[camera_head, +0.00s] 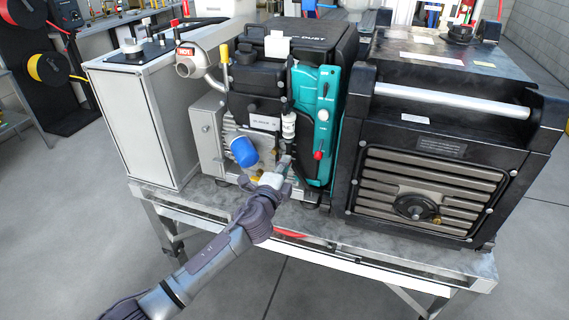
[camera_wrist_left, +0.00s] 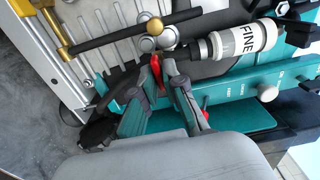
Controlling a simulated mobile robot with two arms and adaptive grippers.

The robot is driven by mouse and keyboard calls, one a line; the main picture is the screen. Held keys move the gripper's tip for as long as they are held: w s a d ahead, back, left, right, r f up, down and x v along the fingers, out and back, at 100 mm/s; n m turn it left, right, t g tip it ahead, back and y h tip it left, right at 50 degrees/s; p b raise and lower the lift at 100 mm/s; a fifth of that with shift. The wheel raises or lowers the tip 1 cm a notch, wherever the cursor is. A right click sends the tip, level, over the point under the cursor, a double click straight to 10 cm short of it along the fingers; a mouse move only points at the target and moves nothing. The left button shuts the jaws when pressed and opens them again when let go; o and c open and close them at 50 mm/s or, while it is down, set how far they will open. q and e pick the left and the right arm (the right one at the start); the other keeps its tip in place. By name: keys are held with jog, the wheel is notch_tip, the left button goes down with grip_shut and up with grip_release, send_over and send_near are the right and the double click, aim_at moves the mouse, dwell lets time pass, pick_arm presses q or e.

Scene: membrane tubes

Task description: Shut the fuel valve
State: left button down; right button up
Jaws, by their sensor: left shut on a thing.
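My left gripper (camera_head: 283,170) reaches in from the lower left to the front of the teal and black machine. In the left wrist view its fingers (camera_wrist_left: 160,76) are closed around a small red lever (camera_wrist_left: 156,68), which appears to be the fuel valve's handle. The lever sits below a round metal fitting with a brass centre (camera_wrist_left: 155,26), on a dark pipe. The fingers hide part of the lever, so its exact angle is hard to tell. In the head view the gripper covers the valve. My right gripper is not in view.
The teal panel (camera_head: 325,125) has a red-tipped knob (camera_head: 318,155). A blue cylinder (camera_head: 244,152) stands left of the gripper. A black ribbed unit (camera_head: 440,130) is at right, a grey cabinet (camera_head: 135,125) at left.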

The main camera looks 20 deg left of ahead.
pick_arm(q)
jog(key=shift+m, duration=0.3)
jog(key=c, duration=1.3)
grip_release()
jog(key=shift+s, duration=0.1)
jog(key=s, duration=1.2)
jog(key=shift+a, duration=0.2)
